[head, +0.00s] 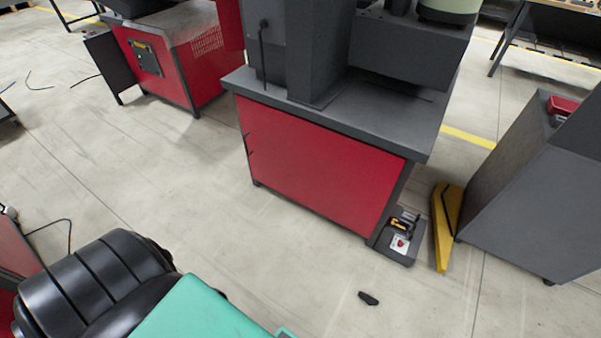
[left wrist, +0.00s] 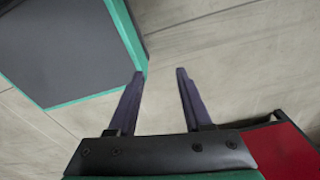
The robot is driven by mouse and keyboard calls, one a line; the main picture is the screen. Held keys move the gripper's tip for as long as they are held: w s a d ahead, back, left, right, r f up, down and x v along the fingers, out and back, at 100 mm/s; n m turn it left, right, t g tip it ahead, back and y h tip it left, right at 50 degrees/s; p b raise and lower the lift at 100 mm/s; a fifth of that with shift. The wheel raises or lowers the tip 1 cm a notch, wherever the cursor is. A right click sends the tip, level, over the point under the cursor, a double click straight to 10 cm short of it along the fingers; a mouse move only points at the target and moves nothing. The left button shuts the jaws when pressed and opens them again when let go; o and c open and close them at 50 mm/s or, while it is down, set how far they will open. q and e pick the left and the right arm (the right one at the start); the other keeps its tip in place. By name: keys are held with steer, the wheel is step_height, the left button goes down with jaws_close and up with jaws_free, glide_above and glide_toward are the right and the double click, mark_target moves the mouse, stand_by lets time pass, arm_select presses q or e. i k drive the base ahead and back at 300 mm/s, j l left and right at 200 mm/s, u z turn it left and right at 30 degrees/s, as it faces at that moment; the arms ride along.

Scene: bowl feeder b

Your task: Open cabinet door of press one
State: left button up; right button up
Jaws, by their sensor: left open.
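A red cabinet door panel (head: 315,170) fills the front of a cabinet with a dark grey top (head: 370,112), with a grey press (head: 320,45) standing on it. The panel looks closed. Small dark fittings (head: 249,147) show at its left edge; I cannot tell if they are hinges or a handle. No label shows whether this is press one. My left gripper (left wrist: 160,72) is open and empty in the left wrist view, above the floor. A red surface with a dark edge (left wrist: 286,150) shows at that view's lower right, apart from the fingers. My right gripper is not in view.
A yellow wedge-shaped part (head: 445,225) and a grey cabinet (head: 535,200) stand at the right. A low dark tray (head: 397,252) sits by the door's right corner. A small black piece (head: 369,298) lies on the floor. Floor before the door is mostly clear.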

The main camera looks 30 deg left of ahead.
mark_target(349, 182)
steer(key=j+z, duration=0.2)
steer(key=j, duration=0.8)
steer(key=j+z, duration=0.25)
steer(key=j, duration=0.7)
steer(key=k+j+z, duration=0.2)
steer(key=j, duration=0.8)
steer(key=i, duration=0.1)
